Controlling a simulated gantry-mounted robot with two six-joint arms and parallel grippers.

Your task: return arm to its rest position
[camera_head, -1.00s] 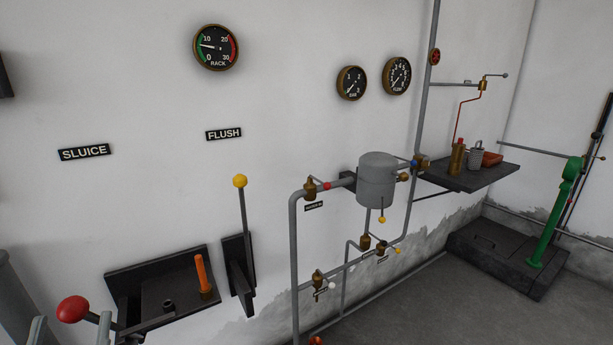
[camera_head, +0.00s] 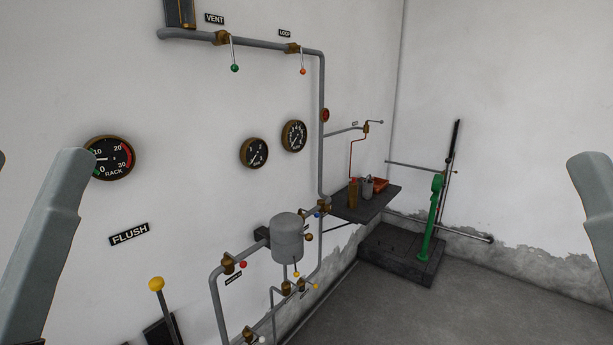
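A grey link of my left arm (camera_head: 45,250) rises along the left side of the head view, partly in front of the wall near the rack gauge. A grey link of my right arm (camera_head: 595,205) shows at the right edge. Neither gripper is in view, so I cannot see their fingers or whether they hold anything.
The flush lever (camera_head: 157,295) with a yellow knob stands at lower left. Grey piping (camera_head: 322,120) with valves and a grey tank (camera_head: 287,238) runs along the wall. A dark shelf (camera_head: 372,208) holds bottles. A green lever (camera_head: 433,215) stands right. Floor at lower right is clear.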

